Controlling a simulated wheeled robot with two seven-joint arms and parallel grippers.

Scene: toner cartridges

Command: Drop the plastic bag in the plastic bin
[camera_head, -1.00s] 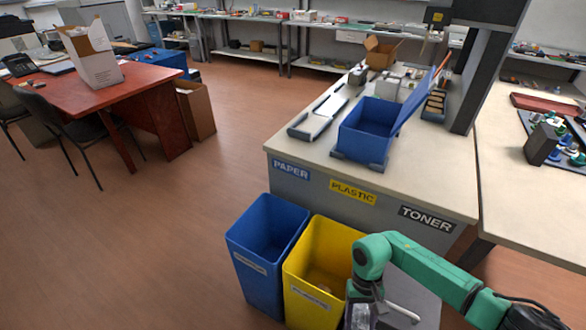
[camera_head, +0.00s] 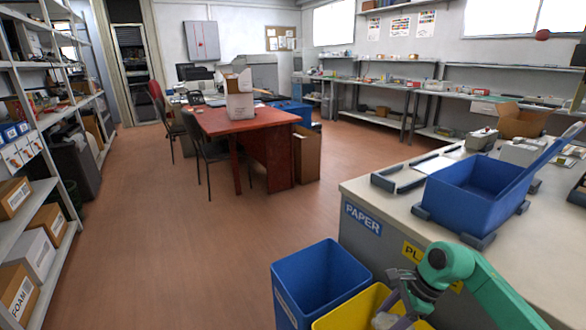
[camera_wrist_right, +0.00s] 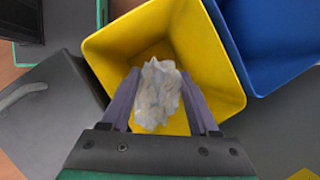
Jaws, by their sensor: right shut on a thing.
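The crumpled, pale translucent plastic bag (camera_wrist_right: 158,98) is between the fingers of my right gripper (camera_wrist_right: 160,82), which is shut on it. In the right wrist view, both are over the open mouth of the yellow plastic bin (camera_wrist_right: 216,62). In the head view, my green right arm reaches in from the lower right. The right gripper (camera_head: 402,296) is at the yellow bin (camera_head: 350,308), with part of the bag (camera_head: 388,321) showing at the bottom edge. The yellow bin's inside is mostly hidden in the head view. My left gripper is not in view.
A blue bin (camera_head: 312,278) stands left of the yellow one, below the PAPER label (camera_head: 363,218). A grey bin lid (camera_wrist_right: 48,112) lies on the other side in the wrist view. The workbench (camera_head: 400,212) with a blue crate (camera_head: 475,198) stands behind. Open floor lies left.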

